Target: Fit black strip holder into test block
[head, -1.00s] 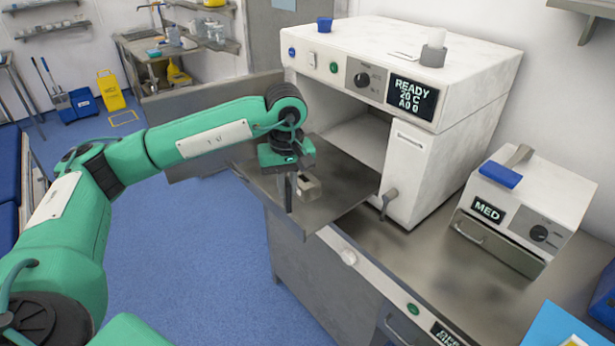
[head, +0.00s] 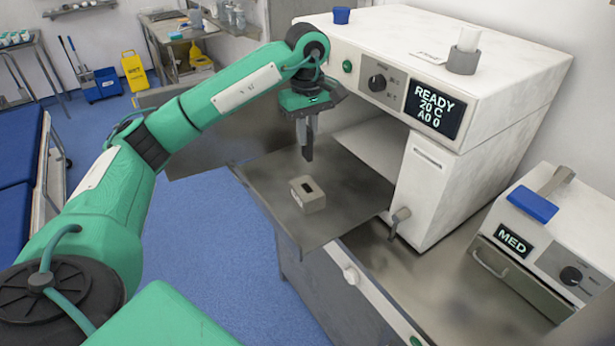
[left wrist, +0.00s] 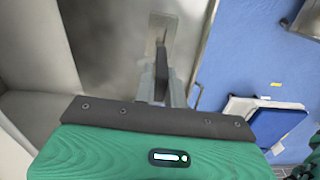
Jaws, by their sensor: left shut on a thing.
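The test block (head: 309,197) is a small beige block with a dark slot in its top. It sits on the open metal shelf of the white machine. My left gripper (head: 307,140) points down above the shelf, just behind the block in the head view and apart from it. It is shut on the black strip holder (head: 308,154), a thin dark piece between the fingers. In the left wrist view the dark holder (left wrist: 162,84) shows between the fingertips, and the block (left wrist: 160,28) lies beyond them. The fingers hide part of the holder. My right gripper is not seen.
The lowered metal shelf (head: 345,212) has bare room around the block. The white machine (head: 430,180), reading READY, stands at its right with a handle (head: 399,220) close by. A smaller MED unit (head: 560,215) is further right. Blue floor lies left of the shelf.

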